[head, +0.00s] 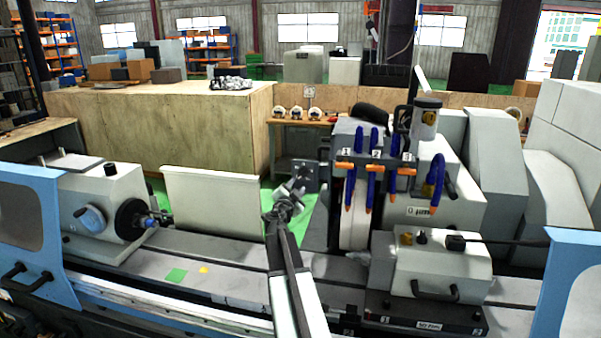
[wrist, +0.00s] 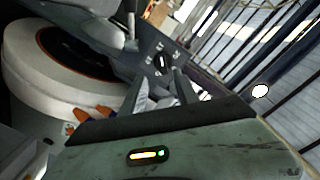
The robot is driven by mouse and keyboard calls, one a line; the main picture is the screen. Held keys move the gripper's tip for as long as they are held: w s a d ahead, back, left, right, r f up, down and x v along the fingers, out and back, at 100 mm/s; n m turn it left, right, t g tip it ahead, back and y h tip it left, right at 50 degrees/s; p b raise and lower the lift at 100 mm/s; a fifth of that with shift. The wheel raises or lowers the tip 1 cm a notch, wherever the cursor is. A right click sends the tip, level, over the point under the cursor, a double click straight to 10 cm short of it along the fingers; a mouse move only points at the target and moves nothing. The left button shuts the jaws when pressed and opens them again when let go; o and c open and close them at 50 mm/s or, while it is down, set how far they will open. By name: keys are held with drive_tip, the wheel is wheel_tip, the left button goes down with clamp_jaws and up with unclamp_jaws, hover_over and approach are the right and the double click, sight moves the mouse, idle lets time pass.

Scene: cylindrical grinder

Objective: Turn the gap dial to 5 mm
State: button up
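A dark panel with a black round dial (wrist: 162,62) shows ahead of my gripper in the wrist view. Small pale marks surround the dial, too small to read, so I cannot tell its setting. In the head view the grey panel (head: 308,174) stands left of the grinding wheel, just beyond my gripper (head: 292,192). In the wrist view my gripper (wrist: 162,80) has its two fingers apart, with the dial showing between and beyond their tips. I see nothing held. Whether the fingers touch the dial cannot be told.
A workhead (head: 105,212) is at the left, and a white block with a handle (head: 435,270) at the right. A pale sheet guard (head: 212,200) stands behind the bed.

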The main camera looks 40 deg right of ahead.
sight(303, 175)
drive_tip(key=x, duration=0.8)
drive_tip(key=shift+d+r, duration=0.35)
drive_tip(key=shift+r, duration=0.05)
drive_tip(key=shift+a, duration=0.1)
clamp_jaws()
drive_tip(key=shift+a, duration=0.2)
drive_tip(key=shift+d, duration=0.1)
